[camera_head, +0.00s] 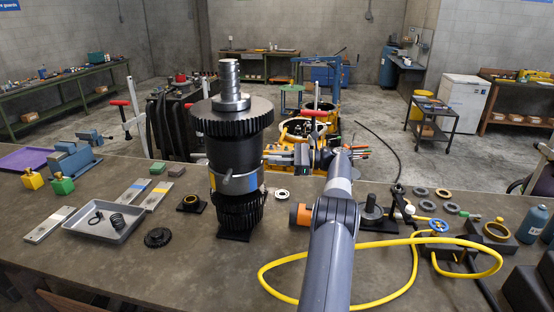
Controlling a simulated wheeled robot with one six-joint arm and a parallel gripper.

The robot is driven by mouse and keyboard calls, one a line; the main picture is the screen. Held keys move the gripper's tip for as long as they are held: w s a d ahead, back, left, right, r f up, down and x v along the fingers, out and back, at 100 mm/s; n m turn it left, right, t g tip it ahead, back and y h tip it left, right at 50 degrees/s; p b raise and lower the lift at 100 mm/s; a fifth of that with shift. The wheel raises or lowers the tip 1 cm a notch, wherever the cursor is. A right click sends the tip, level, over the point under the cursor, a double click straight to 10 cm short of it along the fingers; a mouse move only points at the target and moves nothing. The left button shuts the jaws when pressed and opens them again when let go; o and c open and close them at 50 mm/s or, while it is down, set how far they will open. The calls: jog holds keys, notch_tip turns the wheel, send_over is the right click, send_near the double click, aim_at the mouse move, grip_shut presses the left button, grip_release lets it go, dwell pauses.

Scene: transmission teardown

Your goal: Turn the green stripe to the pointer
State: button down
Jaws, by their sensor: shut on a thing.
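A tall dark gear stack (233,150) stands upright on the bench, with a wide toothed gear and a stepped grey shaft on top. A grey band with a short projecting piece (228,181) is on its lower front; I cannot tell if this is the pointer. A yellow patch (213,181) shows at its left edge, and a small yellow and blue patch at its right. I cannot make out a green stripe. My gripper (272,157) reaches in from the right and is shut at the stack's right side. The exact part between its fingers is too small to tell.
A grey tray (104,231) with dark rings and a spring lies at left, near flat striped blocks (143,193) and a loose dark gear (158,237). A yellow hose (380,298) loops across the right front. Several rings and fittings lie at right.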

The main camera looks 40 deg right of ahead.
dwell(0.3)
jog(key=c, duration=1.4)
grip_release()
jog(key=shift+s+a+m+h, duration=0.2)
jog(key=shift+m+h, duration=0.1)
